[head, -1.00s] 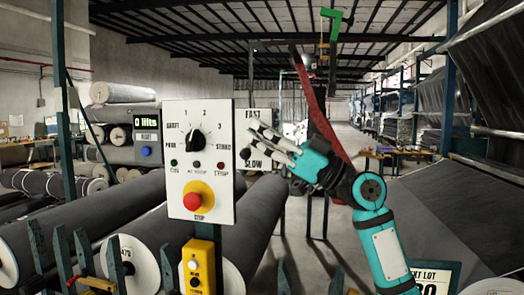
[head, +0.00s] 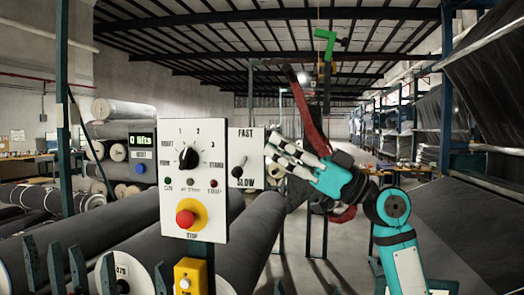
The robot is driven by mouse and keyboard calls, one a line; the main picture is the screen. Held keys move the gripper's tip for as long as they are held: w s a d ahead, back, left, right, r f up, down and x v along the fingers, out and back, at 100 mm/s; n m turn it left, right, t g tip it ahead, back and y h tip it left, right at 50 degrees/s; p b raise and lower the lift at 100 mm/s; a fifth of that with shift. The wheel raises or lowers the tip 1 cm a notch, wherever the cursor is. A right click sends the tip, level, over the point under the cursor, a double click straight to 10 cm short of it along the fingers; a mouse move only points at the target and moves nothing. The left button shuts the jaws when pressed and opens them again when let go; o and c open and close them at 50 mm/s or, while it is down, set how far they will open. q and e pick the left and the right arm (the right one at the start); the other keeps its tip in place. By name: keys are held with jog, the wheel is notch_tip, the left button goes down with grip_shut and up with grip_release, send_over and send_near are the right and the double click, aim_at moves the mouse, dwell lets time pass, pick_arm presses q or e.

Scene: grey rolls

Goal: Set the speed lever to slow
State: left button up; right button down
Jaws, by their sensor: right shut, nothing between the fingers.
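The speed lever (head: 238,170) is a small black handle on a white plate (head: 257,146) marked FAST at the top and SLOW at the bottom. Its black knob sits low, just above the word SLOW. My right gripper (head: 277,149), with pale fingers and a teal body, is shut and empty. In the picture its fingertips are just right of the lever, over the plate's right edge, and apart from the knob. My left gripper is out of view.
A white control box (head: 193,223) left of the lever carries a black dial (head: 189,156) and a red stop button (head: 186,218). A yellow box (head: 190,272) is below it. Grey rolls (head: 60,240) lie left; the aisle behind is open.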

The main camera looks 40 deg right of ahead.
jog(key=b+v, duration=0.1)
jog(key=v, duration=0.3)
jog(key=shift+d+r, duration=0.15)
jog(key=shift+d, duration=0.05)
dwell(0.3)
